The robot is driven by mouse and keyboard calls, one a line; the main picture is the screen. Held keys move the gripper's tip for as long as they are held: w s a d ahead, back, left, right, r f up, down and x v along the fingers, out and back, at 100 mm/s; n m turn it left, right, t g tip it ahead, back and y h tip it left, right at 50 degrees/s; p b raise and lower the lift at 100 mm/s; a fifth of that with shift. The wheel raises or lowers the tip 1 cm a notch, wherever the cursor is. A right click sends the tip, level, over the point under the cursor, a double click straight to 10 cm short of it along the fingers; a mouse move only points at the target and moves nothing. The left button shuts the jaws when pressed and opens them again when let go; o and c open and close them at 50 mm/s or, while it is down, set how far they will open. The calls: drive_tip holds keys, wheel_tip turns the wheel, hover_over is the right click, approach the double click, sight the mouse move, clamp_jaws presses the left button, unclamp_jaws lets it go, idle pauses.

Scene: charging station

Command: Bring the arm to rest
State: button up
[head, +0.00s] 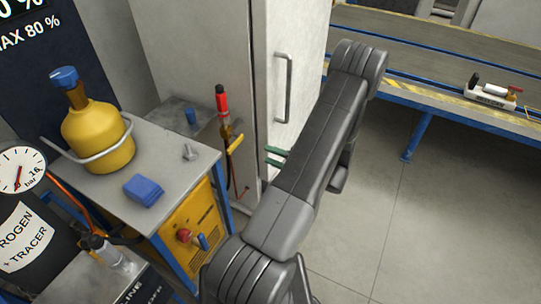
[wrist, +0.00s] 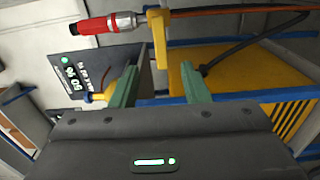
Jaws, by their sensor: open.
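My gripper (wrist: 157,86) shows two green fingers, apart from each other with nothing between them in the wrist view. In the head view the green fingertips (head: 275,156) stick out to the left from behind my grey arm, in front of the white cabinet. The rest of the gripper is hidden by the arm there. My arm reaches out from the bottom of the head view toward the upper right and bends at the far end.
A red-handled tool (head: 222,100), also in the wrist view (wrist: 98,25), hangs near the white cabinet (head: 212,45). A conveyor (head: 425,60) runs behind; the right floor is clear.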

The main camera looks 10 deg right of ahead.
sight(238, 144)
drive_tip(key=x, duration=1.3)
drive_tip(key=shift+w+a+p, duration=0.25)
drive_tip(key=shift+a+p, duration=0.1)
drive_tip(key=shift+p, duration=0.05)
drive_tip(key=v, duration=1.3)
drive_tip(key=x, duration=1.3)
drive_tip(key=shift+a+f+b, duration=0.15)
drive_tip(key=shift+f+b, duration=0.1)
drive_tip(key=shift+b, duration=0.15)
drive_tip(key=shift+f+n+b, duration=0.2)
drive_tip(key=shift+n+b, duration=0.6)
drive_tip(key=shift+n, duration=0.2)
drive_tip(key=shift+n+b, duration=0.55)
drive_tip(key=shift+n, duration=0.25)
